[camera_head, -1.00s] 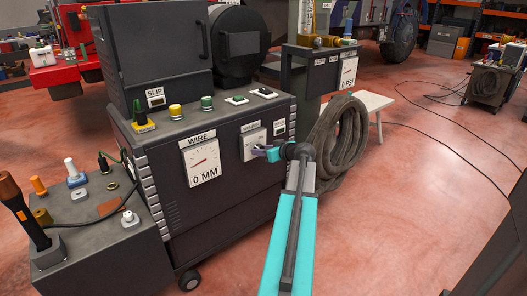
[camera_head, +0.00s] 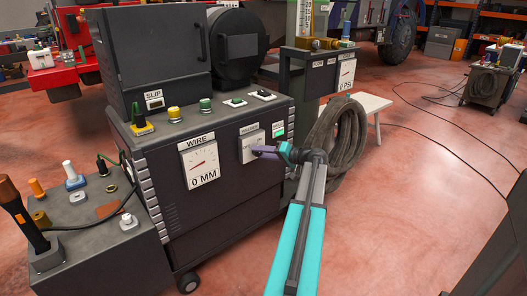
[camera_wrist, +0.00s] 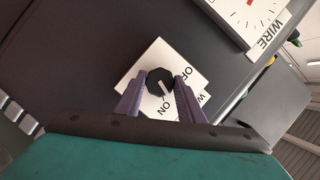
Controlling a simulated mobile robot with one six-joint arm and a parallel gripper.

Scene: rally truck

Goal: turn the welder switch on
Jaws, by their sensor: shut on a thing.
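The welder switch is a black round knob (camera_wrist: 160,81) with a white pointer line, on a white plate (camera_wrist: 188,66) marked OFF and ON. The plate also shows on the front of the dark welder cabinet in the head view (camera_head: 251,142). The pointer line points down toward the ON side in the wrist view. My gripper (camera_wrist: 159,84) has its purple fingers on both sides of the knob, shut on it. In the head view my gripper (camera_head: 256,150) reaches the plate from the right. A small display (camera_head: 279,130) beside the plate is lit green.
A WIRE dial (camera_head: 202,164) reading 0 MM is left of the switch. Several knobs and switches sit on the cabinet top. A coiled hose (camera_head: 340,135) hangs right of my gripper. The floor at right is largely clear.

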